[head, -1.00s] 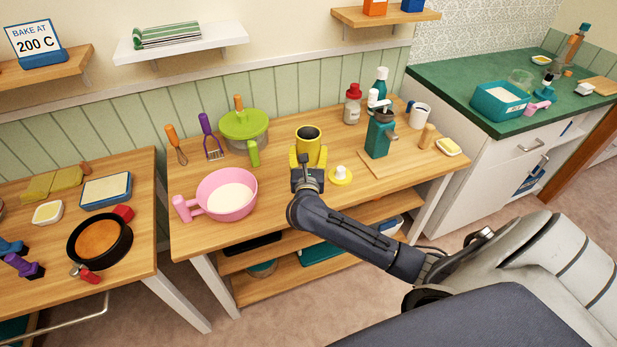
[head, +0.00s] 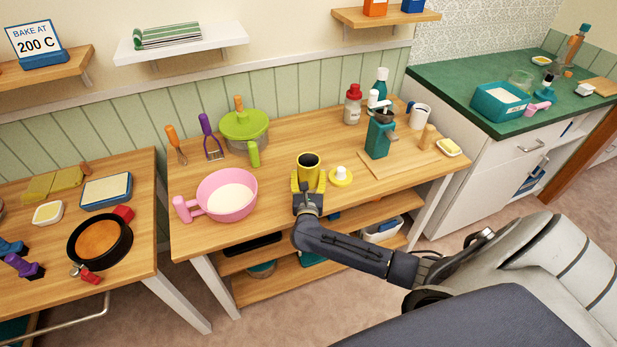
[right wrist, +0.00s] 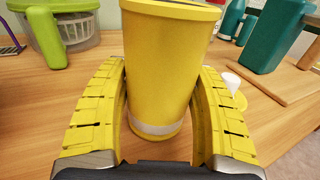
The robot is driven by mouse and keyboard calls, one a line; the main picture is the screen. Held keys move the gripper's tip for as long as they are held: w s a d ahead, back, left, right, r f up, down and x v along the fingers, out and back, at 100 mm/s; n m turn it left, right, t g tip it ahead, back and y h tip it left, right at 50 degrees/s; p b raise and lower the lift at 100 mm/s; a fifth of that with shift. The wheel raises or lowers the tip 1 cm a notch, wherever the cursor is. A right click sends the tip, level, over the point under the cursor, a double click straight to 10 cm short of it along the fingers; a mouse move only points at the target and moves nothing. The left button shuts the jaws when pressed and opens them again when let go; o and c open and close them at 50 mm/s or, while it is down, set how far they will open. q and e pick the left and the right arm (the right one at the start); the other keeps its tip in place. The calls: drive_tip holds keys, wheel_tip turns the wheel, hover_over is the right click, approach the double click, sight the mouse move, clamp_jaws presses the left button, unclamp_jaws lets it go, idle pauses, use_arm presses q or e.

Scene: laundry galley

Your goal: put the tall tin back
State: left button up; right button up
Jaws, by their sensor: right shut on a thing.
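The tall tin (head: 309,173) is yellow and open at the top, with a dark inside. It stands upright at the front part of the middle table, and in the right wrist view the tin (right wrist: 168,70) shows a pale band near its bottom. My right gripper (head: 308,184) is shut on it, one yellow finger on each side. I cannot tell whether its base touches the wood. A yellow lid with a white knob (head: 341,176) lies just right of the tin. My left gripper is out of view.
A pink bowl (head: 228,194) stands left of the tin, and a green-lidded salad spinner (head: 245,130) behind left. A teal grinder (head: 379,136) stands on a wooden board (head: 400,165) to the right. Bare tabletop lies behind the tin.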

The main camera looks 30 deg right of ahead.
drive_tip(key=shift+f, duration=0.1)
drive_tip(key=o, duration=1.6)
drive_tip(key=shift+c, duration=0.2)
drive_tip(key=v, duration=1.2)
drive_tip(key=shift+o, duration=0.8)
